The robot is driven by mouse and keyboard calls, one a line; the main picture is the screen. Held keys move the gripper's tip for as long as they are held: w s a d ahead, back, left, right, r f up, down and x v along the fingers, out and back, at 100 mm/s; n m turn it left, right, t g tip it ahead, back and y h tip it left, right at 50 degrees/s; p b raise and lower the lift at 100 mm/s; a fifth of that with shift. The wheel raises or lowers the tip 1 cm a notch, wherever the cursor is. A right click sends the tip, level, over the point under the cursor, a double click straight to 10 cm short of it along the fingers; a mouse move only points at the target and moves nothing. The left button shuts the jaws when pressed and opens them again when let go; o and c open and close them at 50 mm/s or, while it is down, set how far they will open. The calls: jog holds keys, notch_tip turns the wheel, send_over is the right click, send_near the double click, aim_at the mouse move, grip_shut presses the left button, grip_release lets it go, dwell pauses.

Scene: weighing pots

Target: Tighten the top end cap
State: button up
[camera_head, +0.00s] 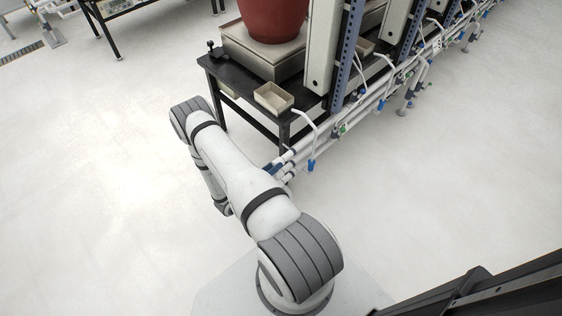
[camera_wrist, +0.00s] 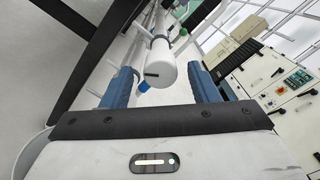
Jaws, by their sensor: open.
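In the wrist view a white pipe end cap (camera_wrist: 161,70), a round cylinder with a dark slot across its face, sits at the end of a white pipe. My gripper (camera_wrist: 160,76) is open, with one blue finger on each side of the cap in the picture. The cap appears ahead of the fingers; I cannot tell whether it lies between them in depth, and no contact is visible. In the head view, the white pipe ends (camera_head: 287,158) are partly hidden behind my arm, and most of my gripper is hidden too.
A black table (camera_head: 240,91) carries a red pot (camera_head: 272,18) on a scale and a small tray (camera_head: 273,97). White pipes with blue valves (camera_head: 311,165) run alongside. Cabinets (camera_wrist: 262,75) stand at right in the wrist view.

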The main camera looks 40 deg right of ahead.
jog(key=d, duration=0.5)
jog(key=shift+w, duration=0.2)
jog(key=shift+c, duration=0.5)
jog(key=c, duration=0.9)
jog(key=shift+o, duration=0.2)
